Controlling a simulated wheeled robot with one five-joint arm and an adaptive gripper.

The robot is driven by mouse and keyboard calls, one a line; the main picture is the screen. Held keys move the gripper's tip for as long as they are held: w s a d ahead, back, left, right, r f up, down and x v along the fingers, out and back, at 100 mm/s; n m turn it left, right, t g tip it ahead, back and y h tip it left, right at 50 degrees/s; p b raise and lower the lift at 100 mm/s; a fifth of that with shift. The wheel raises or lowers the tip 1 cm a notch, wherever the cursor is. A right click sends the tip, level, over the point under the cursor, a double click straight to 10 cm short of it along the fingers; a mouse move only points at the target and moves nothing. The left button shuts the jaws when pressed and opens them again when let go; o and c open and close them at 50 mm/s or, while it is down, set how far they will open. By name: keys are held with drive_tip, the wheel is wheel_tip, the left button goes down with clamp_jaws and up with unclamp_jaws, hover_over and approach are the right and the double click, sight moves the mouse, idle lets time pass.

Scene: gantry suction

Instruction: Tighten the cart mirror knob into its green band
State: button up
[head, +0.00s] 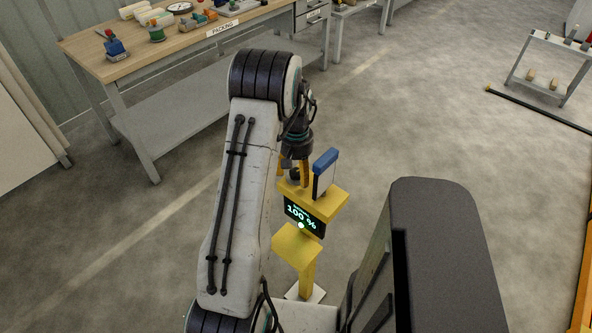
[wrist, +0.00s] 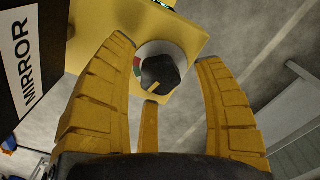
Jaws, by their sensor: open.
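The dark mirror knob (wrist: 160,72) sits on a pale round dial (wrist: 176,50) on a yellow stand (wrist: 110,22). Its yellow pointer line faces down and slightly left in the wrist view. Red and green marks show at the dial's left side; the pointer appears below them, and part of the dial is hidden by the knob. My gripper (wrist: 165,54) is open, with yellow fingers on both sides of the knob and a third below, apparently apart from it. In the head view my gripper (head: 292,172) is over the yellow stand (head: 325,207), and the knob is mostly hidden.
A blue-topped panel (head: 325,170) stands on the stand beside my gripper. Below it a display (head: 304,216) reads 100 %, with a bright green-white lamp beneath. A MIRROR label (wrist: 24,62) is at left.

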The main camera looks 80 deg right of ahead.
drive_tip(key=c, duration=1.2)
drive_tip(key=shift+f+m+b, duration=0.15)
drive_tip(key=shift+m+b, duration=0.4)
drive_tip(key=shift+m, duration=0.15)
drive_tip(key=m+b, duration=0.1)
drive_tip(key=m, duration=0.2)
drive_tip(key=shift+m, duration=0.4)
drive_tip(key=o, duration=1.2)
drive_tip(key=shift+r, duration=0.2)
